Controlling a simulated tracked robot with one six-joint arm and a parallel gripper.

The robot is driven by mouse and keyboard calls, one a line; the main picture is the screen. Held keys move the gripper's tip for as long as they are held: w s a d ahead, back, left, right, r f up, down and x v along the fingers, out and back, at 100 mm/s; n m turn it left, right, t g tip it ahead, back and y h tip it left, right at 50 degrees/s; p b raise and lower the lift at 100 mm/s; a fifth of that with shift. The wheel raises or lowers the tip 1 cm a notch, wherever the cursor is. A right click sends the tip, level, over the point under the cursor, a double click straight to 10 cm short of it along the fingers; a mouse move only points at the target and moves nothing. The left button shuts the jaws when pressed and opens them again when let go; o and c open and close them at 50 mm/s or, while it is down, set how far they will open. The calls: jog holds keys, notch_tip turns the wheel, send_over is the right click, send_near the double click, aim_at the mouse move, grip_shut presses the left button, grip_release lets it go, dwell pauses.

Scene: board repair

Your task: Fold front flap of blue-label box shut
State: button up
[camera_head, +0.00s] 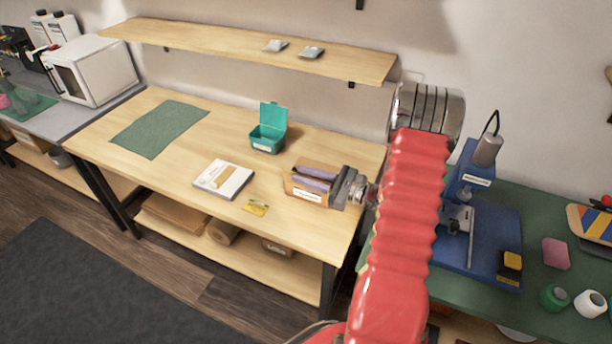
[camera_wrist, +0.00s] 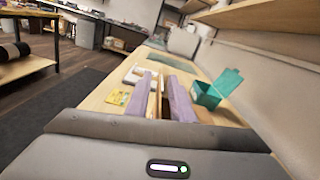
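A brown cardboard box (camera_head: 300,192) stands near the right end of the wooden table. A pale label (camera_head: 307,195) shows on its front side; I see no blue on it. My gripper (camera_head: 315,179) comes in from the right, low over the box. Two long purple-grey bars, which look like its fingers, reach across the box top. The wrist view shows these fingers (camera_wrist: 158,98) apart, with a strip of cardboard (camera_wrist: 154,98) visible between them. Contact with the cardboard cannot be told. The fingers and palm hide much of the box top and its flaps.
A teal box (camera_head: 267,137) with a raised lid stands behind the cardboard box. A white flat box (camera_head: 235,183) and a yellow card (camera_head: 256,207) lie to the left. A green mat (camera_head: 158,130) lies farther left. A shelf (camera_head: 225,40) hangs above; a blue press (camera_head: 475,185) stands right.

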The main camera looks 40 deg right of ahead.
jog(key=shift+c, duration=0.7)
grip_shut()
jog(key=shift+d, duration=0.15)
